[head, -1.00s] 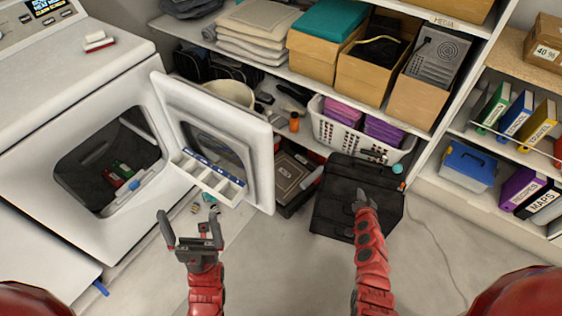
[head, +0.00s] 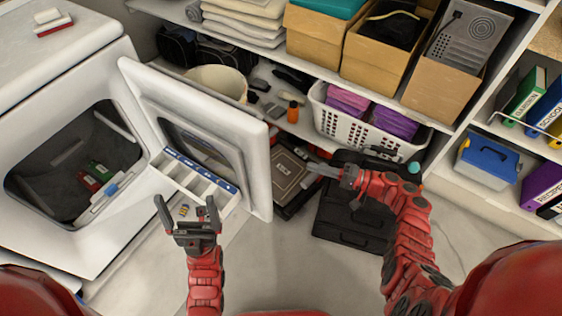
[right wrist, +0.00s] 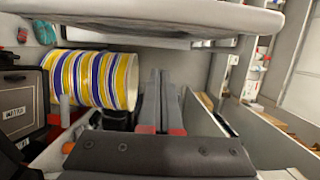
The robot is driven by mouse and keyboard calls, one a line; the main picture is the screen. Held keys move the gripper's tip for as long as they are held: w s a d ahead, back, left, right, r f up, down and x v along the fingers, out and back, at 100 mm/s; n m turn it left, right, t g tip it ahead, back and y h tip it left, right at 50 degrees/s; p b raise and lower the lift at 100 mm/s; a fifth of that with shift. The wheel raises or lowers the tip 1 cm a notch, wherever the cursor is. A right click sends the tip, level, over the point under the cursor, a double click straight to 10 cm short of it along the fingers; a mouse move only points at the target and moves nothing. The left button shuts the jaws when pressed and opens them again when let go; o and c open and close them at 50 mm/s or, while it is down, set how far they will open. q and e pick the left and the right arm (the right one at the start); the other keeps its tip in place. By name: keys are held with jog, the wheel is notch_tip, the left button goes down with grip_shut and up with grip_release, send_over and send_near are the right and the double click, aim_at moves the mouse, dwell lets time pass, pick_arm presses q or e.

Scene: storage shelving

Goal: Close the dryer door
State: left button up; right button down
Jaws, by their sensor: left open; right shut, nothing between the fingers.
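The white dryer (head: 60,160) stands at the left with its dark opening (head: 75,160) exposed. Its white door (head: 262,170) is swung open to the right of the opening, with a divided tray on its inner side. My left gripper (head: 185,208) is open and empty, in front of the door's tray. My right gripper (head: 322,170) is shut and empty, to the right of the door's outer edge and apart from it. In the right wrist view the shut fingers (right wrist: 160,85) point toward a pale panel (right wrist: 170,15) across the top, probably the door.
A black case (head: 350,225) stands on the floor below the right arm. A red-and-white brush (head: 52,20) lies on the dryer.

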jog(key=a+p, duration=0.2)
jog(key=a, duration=0.9)
jog(key=shift+a, duration=0.3)
